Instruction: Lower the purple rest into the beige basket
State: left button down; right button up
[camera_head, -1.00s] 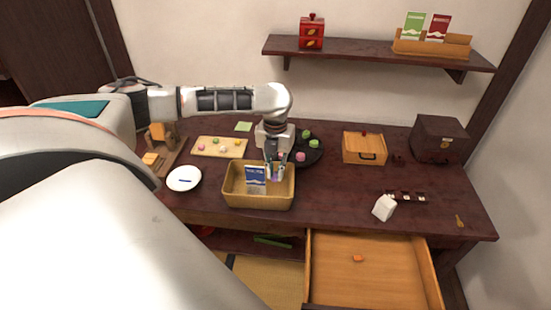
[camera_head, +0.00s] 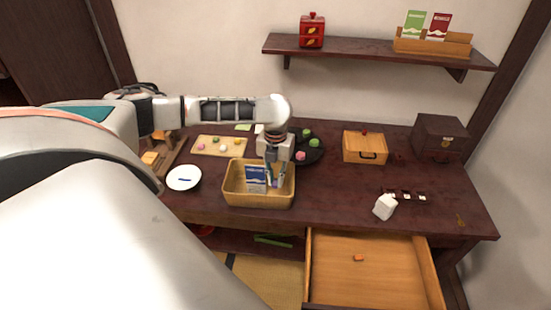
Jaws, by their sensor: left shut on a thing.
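The beige basket (camera_head: 259,200) stands at the front of the dark table, left of the middle. A blue-and-white packet (camera_head: 256,178) stands upright inside it. My left gripper (camera_head: 273,180) comes from above, with its fingers down inside the basket's outline, right of the packet. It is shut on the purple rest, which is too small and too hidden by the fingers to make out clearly. I cannot tell whether the rest touches the basket floor. My right gripper is not in view.
A white plate (camera_head: 184,184) with a small blue item lies left of the basket. A sweets board (camera_head: 203,153) and a dark round tray (camera_head: 314,154) stand behind it. A white carton (camera_head: 384,207) stands to the right. An open drawer (camera_head: 375,285) juts out below.

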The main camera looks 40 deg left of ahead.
aim_at(276, 182)
pick_arm(q)
jog(key=shift+f+b, duration=0.4)
jog(key=shift+f, duration=1.6)
jog(key=shift+f+b, duration=0.9)
jog(key=shift+f, duration=1.6)
dwell(0.8)
jog(key=c, duration=1.9)
grip_release()
notch_tip(276, 182, up, 12)
jog(key=shift+r, duration=0.1)
